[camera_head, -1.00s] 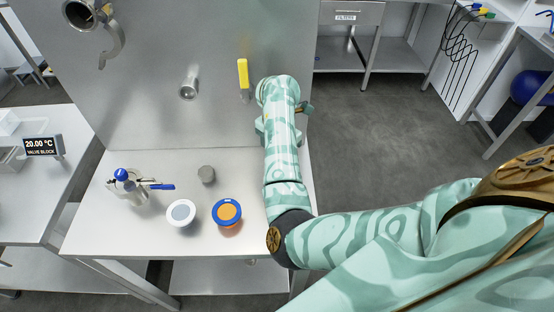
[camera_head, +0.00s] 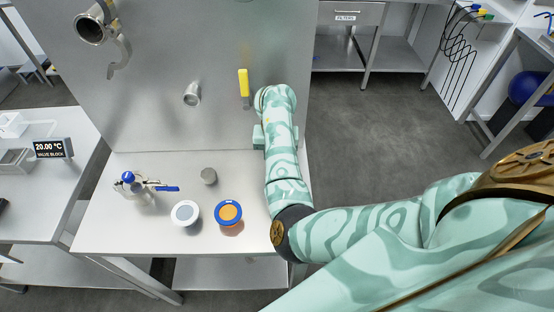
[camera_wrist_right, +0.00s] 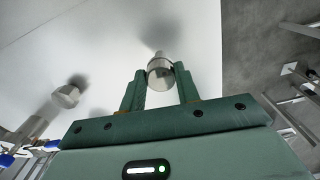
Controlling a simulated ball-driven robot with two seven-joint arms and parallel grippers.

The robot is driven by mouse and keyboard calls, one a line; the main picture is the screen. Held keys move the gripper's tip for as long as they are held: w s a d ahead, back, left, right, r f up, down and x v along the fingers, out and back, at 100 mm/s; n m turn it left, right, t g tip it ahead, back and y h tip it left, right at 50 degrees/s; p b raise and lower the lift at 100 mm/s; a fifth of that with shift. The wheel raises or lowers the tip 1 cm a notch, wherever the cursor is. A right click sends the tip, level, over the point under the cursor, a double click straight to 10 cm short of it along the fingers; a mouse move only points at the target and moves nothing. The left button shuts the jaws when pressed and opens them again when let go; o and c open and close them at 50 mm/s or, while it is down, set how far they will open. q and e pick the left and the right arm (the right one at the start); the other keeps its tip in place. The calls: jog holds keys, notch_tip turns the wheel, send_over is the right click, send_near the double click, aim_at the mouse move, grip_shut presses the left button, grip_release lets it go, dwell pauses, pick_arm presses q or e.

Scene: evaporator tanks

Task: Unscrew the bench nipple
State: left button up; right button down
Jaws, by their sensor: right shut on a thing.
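My right gripper (camera_wrist_right: 160,82) is shut on a short metal cylinder, apparently the bench nipple (camera_wrist_right: 160,69), with one green finger on each side of it. The nipple's round near end faces the camera, and a pale surface with a dark shadow lies behind it. Whether it still touches that surface cannot be told. In the head view my right arm reaches up along the right side of the bench (camera_head: 110,220) and hides the nipple and most of the gripper. My left gripper is in neither view.
A grey metal cylinder (camera_head: 209,175), a blue-handled valve (camera_head: 132,183), a white-rimmed round piece (camera_head: 185,213) and an orange-topped blue one (camera_head: 228,212) stand on the bench. Behind, a steel panel carries a pipe stub (camera_head: 192,94) and a yellow handle (camera_head: 243,82).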

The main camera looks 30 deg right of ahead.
jog(key=shift+a+n+p, duration=0.3)
jog(key=shift+n+p, duration=0.1)
jog(key=shift+n, duration=0.7)
jog(key=shift+s+f, duration=0.1)
jog(key=shift+f, duration=0.1)
